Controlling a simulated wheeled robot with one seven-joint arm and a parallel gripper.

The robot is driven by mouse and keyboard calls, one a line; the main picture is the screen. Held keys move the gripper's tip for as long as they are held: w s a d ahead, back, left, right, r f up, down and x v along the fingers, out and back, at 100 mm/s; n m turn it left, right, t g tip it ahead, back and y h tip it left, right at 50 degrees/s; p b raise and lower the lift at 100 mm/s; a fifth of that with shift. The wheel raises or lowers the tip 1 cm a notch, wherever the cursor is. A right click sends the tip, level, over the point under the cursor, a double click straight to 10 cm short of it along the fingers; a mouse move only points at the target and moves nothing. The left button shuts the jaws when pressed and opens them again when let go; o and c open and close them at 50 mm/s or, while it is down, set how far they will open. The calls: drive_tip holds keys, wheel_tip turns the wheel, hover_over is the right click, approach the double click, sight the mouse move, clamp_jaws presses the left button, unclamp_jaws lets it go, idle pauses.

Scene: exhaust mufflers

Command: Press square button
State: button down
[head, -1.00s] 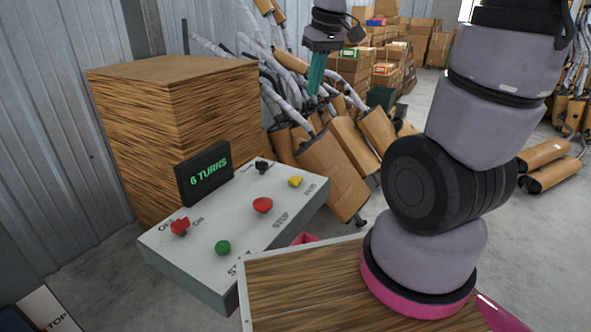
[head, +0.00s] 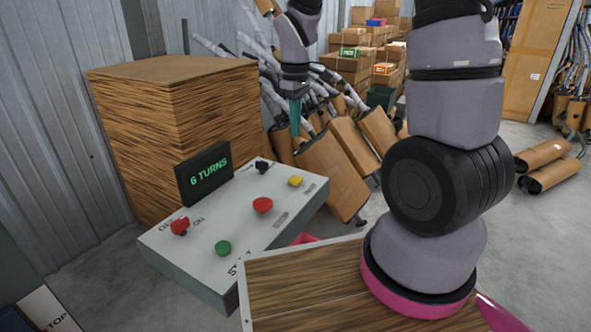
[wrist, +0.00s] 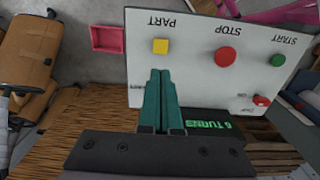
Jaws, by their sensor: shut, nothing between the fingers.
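The square button is yellow (head: 296,181) and sits at the far right corner of the white control panel (head: 250,228). In the wrist view the yellow button (wrist: 161,46) lies just beyond my fingertips, beside the word PART. My gripper (head: 295,130) has teal fingers and points down above and behind the panel's far edge, apart from the button. In the wrist view my gripper (wrist: 160,72) shows its fingers side by side, shut and empty. A black knob (head: 262,166) next to the yellow button is hidden by my fingers in the wrist view.
The panel also has a red round button (head: 263,205), a green button (head: 222,247) and a red switch (head: 180,226). A display (head: 204,172) reading 6 TURNS stands at its back edge. A wooden box (head: 150,130) is behind it; mufflers (head: 335,175) lean to the right.

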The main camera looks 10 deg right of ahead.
sight(296, 179)
wheel_tip(296, 179, down, 13)
drive_tip(key=shift+f, duration=0.15)
idle(0.4)
drive_tip(key=shift+s+f, duration=0.25)
drive_tip(key=shift+f, duration=0.8)
wheel_tip(296, 179, up, 14)
drive_tip(key=shift+w+r, duration=0.25)
